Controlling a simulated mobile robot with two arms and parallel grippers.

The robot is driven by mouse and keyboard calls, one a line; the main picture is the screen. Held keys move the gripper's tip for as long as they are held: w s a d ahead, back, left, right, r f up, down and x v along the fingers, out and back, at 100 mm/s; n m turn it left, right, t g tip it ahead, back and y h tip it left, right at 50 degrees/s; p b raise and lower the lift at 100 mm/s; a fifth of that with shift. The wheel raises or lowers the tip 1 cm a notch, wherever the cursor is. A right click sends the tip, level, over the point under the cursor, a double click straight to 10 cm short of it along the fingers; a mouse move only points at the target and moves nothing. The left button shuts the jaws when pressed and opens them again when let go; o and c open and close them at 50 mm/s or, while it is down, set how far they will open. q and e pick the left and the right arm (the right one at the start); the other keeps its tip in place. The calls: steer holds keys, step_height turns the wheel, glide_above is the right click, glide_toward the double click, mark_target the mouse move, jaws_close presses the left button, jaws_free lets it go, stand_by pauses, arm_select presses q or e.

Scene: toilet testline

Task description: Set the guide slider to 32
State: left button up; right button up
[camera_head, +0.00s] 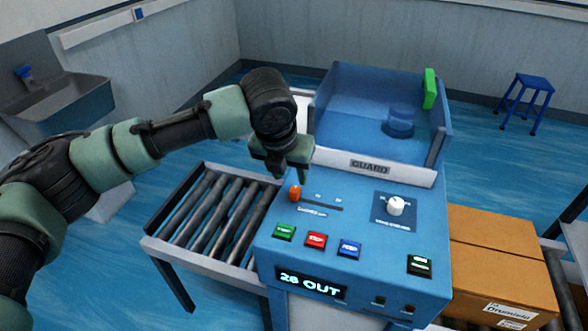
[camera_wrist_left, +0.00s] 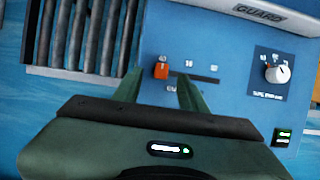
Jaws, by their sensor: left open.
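The guide slider has an orange knob (camera_head: 295,193) at the left end of a dark horizontal slot on the blue machine's sloped panel. In the left wrist view the knob (camera_wrist_left: 162,70) is at the left end of its slot, with small scale marks above. My left gripper (camera_head: 288,176) is open and empty, just above the knob. In the left wrist view its two green fingers (camera_wrist_left: 160,92) point toward the knob, which shows between and beyond their tips. I cannot tell whether they touch it. The display (camera_head: 311,285) reads what looks like "28 OUT". My right gripper is out of view.
Green, red and blue buttons (camera_head: 316,240) lie below the slider. A white dial (camera_head: 396,206) sits right of it.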

mark_target(294, 190)
arm_select(q)
steer(key=shift+s+d+f+p, duration=0.1)
steer(key=shift+s+f+p, duration=0.35)
steer(key=shift+f, duration=0.3)
steer(key=x, duration=0.2)
steer(key=shift+d+f, duration=0.1)
steer(key=shift+f, duration=0.2)
steer(key=shift+w+d+f, duration=0.15)
steer(key=shift+w+f, duration=0.6)
steer(key=shift+f, duration=0.2)
steer(key=shift+s+f, duration=0.1)
jaws_close()
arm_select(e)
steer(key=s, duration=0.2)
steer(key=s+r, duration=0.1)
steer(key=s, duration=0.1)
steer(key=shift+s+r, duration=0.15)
